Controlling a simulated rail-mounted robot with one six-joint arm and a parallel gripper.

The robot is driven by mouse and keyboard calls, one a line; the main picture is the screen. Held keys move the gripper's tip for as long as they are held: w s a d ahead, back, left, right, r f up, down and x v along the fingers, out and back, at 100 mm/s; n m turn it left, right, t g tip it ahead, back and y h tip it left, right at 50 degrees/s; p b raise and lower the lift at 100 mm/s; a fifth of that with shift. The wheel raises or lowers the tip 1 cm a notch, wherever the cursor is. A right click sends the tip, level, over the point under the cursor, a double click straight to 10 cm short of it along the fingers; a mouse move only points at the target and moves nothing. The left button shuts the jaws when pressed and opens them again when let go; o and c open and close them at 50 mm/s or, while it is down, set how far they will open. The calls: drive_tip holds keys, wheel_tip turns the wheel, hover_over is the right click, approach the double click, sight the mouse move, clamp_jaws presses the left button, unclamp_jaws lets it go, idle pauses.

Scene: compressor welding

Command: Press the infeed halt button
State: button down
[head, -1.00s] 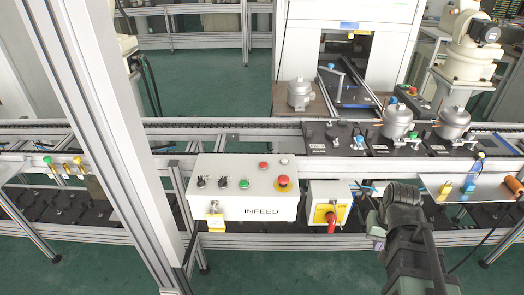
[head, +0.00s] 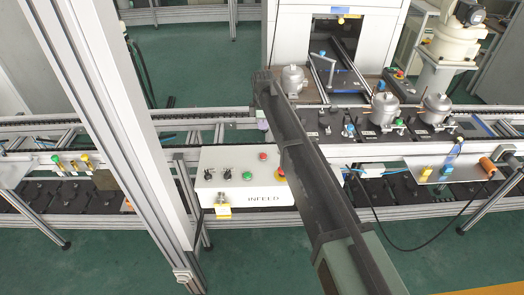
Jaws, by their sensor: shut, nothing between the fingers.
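The white INFEED control box (head: 232,197) hangs at the front of the conveyor, left of centre. On its top face are a red button (head: 263,156), a green button (head: 247,176), two black selector knobs (head: 218,174) and a red mushroom button on yellow (head: 281,171), partly covered by my arm. No label by the buttons is readable. My gripper (head: 262,124) shows only as a small grey tip below my wrist, above and behind the box, apart from the buttons in the picture. It is shut and empty; its fingers are hardly visible.
My arm crosses the picture and hides the area right of the box. A thick aluminium post (head: 125,130) stands left of it. Behind is the conveyor with silver compressors (head: 385,108). A shelf (head: 466,172) with small bottles is at right.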

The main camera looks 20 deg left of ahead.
drive_tip(key=b, duration=1.4)
approach(263, 155)
wheel_tip(263, 155, down, 8)
drive_tip(key=shift+r, duration=0.25)
